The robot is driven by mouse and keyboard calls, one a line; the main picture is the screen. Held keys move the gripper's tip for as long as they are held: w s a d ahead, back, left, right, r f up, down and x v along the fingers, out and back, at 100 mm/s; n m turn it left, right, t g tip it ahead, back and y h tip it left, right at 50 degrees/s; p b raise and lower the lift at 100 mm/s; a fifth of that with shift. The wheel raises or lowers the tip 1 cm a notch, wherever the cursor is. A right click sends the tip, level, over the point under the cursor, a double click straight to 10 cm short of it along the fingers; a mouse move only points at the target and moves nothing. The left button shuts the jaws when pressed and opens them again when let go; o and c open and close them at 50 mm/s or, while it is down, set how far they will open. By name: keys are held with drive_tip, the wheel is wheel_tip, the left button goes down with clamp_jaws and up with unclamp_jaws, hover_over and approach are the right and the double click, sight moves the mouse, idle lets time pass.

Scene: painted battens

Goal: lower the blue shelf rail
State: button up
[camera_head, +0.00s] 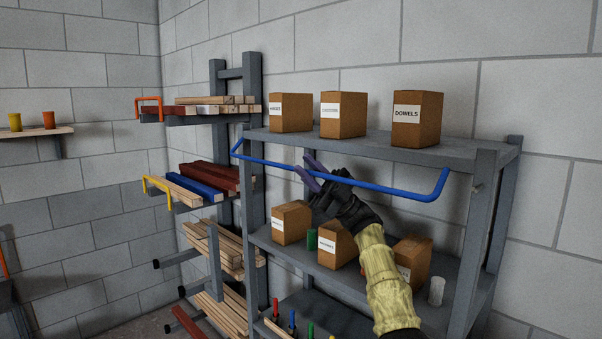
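The blue shelf rail (385,187) is a long bar with bent ends. It runs across the front of the grey shelf unit, a little below the edge of the top shelf (460,152). My gripper (311,173), with purple fingers and a black body, reaches up from the lower right to the rail's left-middle part. The fingers lie at the rail, one on its upper side and one on its lower side. Whether they press on it or stand slightly apart from it I cannot tell. The fingers hide a short piece of the rail.
Cardboard boxes stand on the top shelf, one marked DOWELS (417,119). More boxes (291,222), a green can (312,239) and a white cup (436,291) stand on the shelf below, near my arm. A timber rack (218,150) with orange and yellow rails stands left.

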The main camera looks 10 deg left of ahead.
drive_tip(key=b+v, duration=0.2)
drive_tip(key=v, duration=0.2)
drive_tip(key=shift+w+r, duration=0.1)
drive_tip(key=shift+w, duration=0.05)
